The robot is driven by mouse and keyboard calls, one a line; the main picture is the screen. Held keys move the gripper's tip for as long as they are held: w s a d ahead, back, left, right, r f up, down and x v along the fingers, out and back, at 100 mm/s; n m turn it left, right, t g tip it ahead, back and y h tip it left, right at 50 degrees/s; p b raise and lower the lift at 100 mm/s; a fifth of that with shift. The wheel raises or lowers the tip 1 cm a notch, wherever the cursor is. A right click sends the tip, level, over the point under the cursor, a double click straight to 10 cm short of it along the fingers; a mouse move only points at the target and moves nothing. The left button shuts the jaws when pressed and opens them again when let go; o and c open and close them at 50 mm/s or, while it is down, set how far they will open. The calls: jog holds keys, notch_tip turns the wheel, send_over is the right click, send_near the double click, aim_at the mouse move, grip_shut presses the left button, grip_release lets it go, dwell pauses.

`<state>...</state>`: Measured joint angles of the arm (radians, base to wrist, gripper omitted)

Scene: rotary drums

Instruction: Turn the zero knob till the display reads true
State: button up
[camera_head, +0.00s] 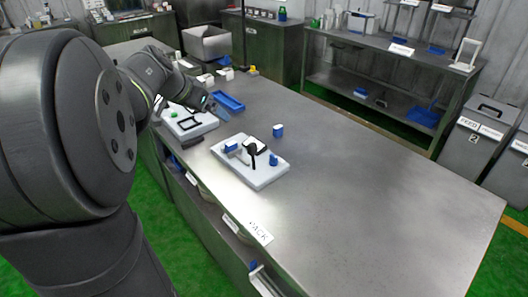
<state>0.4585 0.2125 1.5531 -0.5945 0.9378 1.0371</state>
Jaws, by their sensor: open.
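My gripper (214,107) is at the end of my dark arm, above the white board with a black frame (196,130) at the table's left edge. It is small in view, open, and I see nothing held in it. A second white board (262,180) lies nearer, to the right of my gripper and apart from it. It carries a black round-headed part (252,149), a small blue block (231,146) and a blue knob-like piece (273,160). I cannot tell which part is the zero knob, and no display reading is legible.
A blue tray (229,102) lies just behind my gripper. A loose blue block (278,130) stands beyond the nearer board. The metal table (380,205) is bare to the right. Shelves (390,75) stand behind.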

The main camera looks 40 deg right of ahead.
dwell(0.7)
jog(key=c, duration=0.4)
jog(key=shift+s+d+f, duration=0.15)
jog(key=shift+d, duration=0.2)
jog(key=c, duration=0.3)
jog(key=d, duration=0.1)
jog(key=s+d+f+n+y, duration=0.1)
jog(key=shift+s+d+f+n+g, duration=0.2)
jog(key=shift+d+n+g, duration=0.1)
jog(key=shift+d+g, duration=0.1)
jog(key=c, duration=0.7)
jog(key=n+t+y, duration=0.3)
jog(key=n+y, duration=0.4)
jog(key=n, duration=0.6)
send_near(274, 156)
jog(key=x, duration=0.9)
jog(key=shift+c, duration=0.2)
